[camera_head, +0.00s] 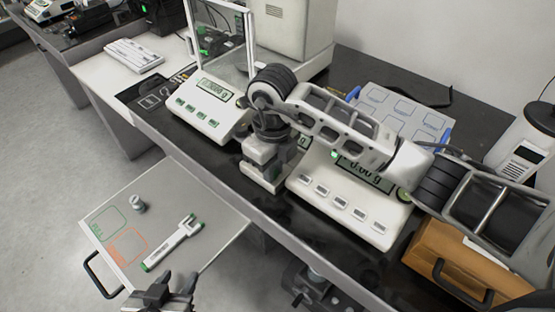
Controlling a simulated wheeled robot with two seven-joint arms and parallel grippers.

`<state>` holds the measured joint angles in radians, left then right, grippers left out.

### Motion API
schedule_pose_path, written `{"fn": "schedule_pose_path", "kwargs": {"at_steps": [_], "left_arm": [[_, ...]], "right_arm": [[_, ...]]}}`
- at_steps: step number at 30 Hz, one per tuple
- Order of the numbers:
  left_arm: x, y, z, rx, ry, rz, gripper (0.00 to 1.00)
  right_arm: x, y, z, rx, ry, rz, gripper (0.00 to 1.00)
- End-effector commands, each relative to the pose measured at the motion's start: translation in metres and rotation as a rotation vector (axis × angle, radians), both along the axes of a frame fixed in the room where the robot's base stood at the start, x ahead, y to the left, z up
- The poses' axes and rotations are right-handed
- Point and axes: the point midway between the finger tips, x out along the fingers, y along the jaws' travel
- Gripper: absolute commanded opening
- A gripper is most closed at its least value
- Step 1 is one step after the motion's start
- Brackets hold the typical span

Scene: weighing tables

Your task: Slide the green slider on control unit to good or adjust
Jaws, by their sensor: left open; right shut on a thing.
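The right weighing unit (345,215) has a display reading near 0.00 g and a row of pale buttons. A small bright green piece (334,155) shows near its display, partly behind my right arm; I cannot tell whether it is the slider. No good or adjust marks can be read. My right gripper (264,178) points down at the unit's left edge. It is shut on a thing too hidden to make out. My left gripper (160,293) is open and empty at the bottom, near the front edge of the grey tray (205,262).
The tray bears a small metal weight (138,204) and a white tool with green ends (172,243). Another scale (205,108) with a glass shield stands left of my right gripper. A wooden box (455,262) is at right. The dark bench between the scales is narrow.

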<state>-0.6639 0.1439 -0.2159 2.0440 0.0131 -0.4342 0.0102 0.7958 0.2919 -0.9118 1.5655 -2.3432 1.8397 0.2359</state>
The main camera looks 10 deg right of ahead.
Motion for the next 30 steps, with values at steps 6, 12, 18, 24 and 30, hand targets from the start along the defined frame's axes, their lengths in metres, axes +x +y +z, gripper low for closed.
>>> {"fn": "schedule_pose_path", "kwargs": {"at_steps": [6, 12, 18, 24, 30], "left_arm": [[0.000, 0.000, 0.000, 0.000, 0.001, 0.000, 0.43], [0.000, 0.000, -0.001, 0.000, 0.001, 0.000, 0.43], [0.000, 0.000, -0.001, 0.002, 0.002, 0.000, 0.43], [0.000, 0.001, -0.004, 0.003, 0.003, -0.002, 0.43], [0.000, 0.001, -0.006, 0.004, 0.003, -0.004, 0.43]], "right_arm": [[-0.001, -0.003, -0.001, -0.012, 0.009, -0.002, 0.31], [-0.001, -0.003, -0.001, -0.010, 0.008, -0.004, 0.40], [0.000, -0.003, 0.004, -0.009, 0.005, -0.004, 0.40], [0.001, -0.003, 0.036, -0.008, 0.000, -0.003, 0.40], [0.001, -0.003, 0.086, -0.010, -0.002, -0.002, 0.40]]}}
